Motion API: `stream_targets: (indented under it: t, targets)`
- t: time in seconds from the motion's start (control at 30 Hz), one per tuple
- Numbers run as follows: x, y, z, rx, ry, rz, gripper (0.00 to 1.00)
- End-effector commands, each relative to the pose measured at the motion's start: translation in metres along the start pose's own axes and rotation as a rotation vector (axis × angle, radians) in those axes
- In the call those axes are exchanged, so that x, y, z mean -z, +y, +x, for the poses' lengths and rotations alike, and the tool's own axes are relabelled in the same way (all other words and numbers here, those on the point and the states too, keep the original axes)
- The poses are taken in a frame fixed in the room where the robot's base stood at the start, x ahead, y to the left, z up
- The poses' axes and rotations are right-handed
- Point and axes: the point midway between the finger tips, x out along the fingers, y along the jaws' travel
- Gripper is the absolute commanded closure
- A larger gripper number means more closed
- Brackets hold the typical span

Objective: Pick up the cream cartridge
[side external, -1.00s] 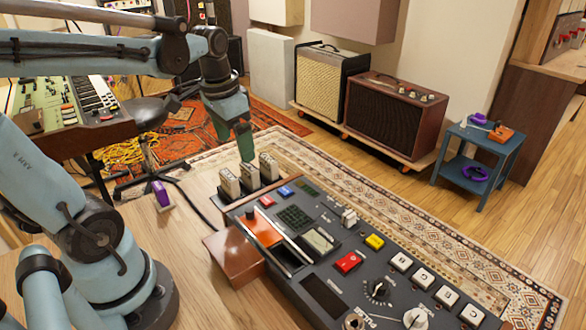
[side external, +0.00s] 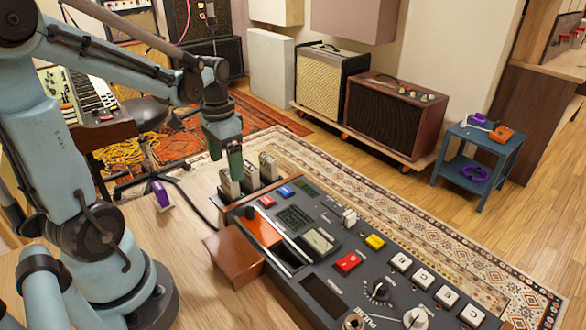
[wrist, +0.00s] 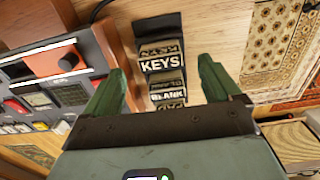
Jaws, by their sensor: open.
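Several cream cartridges stand upright in a row in a dark holder at the console's back left corner. In the side view they are the left one (side external: 229,186), the middle one (side external: 250,176) and the right one (side external: 268,167). In the wrist view, one labelled KEYS (wrist: 160,65) and one labelled BLANK (wrist: 167,94) show; another below is partly hidden by my wrist. I cannot tell which is meant, as all look cream. My gripper (wrist: 163,72) has its green fingers apart and empty, one on each side of the row. In the side view my gripper (side external: 235,172) is above the left and middle cartridges.
The dark console (side external: 330,262) with buttons and knobs lies right of the row. A cable runs beside the holder.

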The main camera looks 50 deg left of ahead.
Motion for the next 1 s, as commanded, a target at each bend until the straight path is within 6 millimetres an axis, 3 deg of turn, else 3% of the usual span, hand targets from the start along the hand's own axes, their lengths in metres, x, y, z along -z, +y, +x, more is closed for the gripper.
stream_targets:
  t: [0.5, 0.87, 1.0]
  targets:
    - [0.002, 0.000, 0.047, 0.001, 0.001, 0.000, 0.10]
    - [0.002, 0.000, 0.052, 0.001, 0.000, 0.000, 0.10]
    - [0.002, 0.000, 0.052, 0.001, 0.000, 0.000, 0.31]
